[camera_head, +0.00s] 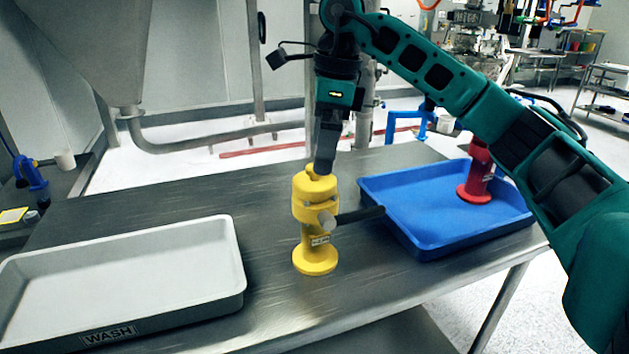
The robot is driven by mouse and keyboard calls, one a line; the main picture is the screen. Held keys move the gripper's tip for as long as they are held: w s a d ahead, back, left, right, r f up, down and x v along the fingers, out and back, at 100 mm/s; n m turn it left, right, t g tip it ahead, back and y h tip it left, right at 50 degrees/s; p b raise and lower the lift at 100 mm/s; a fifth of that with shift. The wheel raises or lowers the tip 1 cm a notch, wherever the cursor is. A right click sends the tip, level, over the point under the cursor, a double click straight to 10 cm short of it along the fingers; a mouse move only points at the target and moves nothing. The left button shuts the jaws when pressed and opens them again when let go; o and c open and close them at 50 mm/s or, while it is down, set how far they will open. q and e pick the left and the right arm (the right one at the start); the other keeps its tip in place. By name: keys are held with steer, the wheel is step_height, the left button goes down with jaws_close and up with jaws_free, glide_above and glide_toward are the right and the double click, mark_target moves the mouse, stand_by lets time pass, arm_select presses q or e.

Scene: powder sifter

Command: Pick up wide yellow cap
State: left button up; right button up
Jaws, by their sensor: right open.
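The wide yellow cap (316,186) sits at the top of an upright yellow stand-like body (314,258) with a round foot, a side knob and a dark handle pointing right. It stands on the metal table between two trays. My right gripper (321,170) points down from above with its fingertips at the top of the cap. Its fingers are seen nearly edge-on and are open; whether they touch the cap is unclear. My left gripper is not in view.
A white tray (240,262) marked WASH lies at the left. A blue tray (433,243) at the right holds a red upright piece (475,178). The metal table (150,192) is bare behind the white tray. A metal hopper (100,50) stands behind.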

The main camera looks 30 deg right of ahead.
mark_target(314, 177)
steer(key=f, duration=0.2)
steer(key=a+f, duration=0.1)
steer(key=shift+w+f, duration=0.3)
steer(key=shift+f, duration=0.5)
steer(key=shift+a, duration=0.1)
steer(key=c, duration=1)
steer(key=shift+r, duration=0.15)
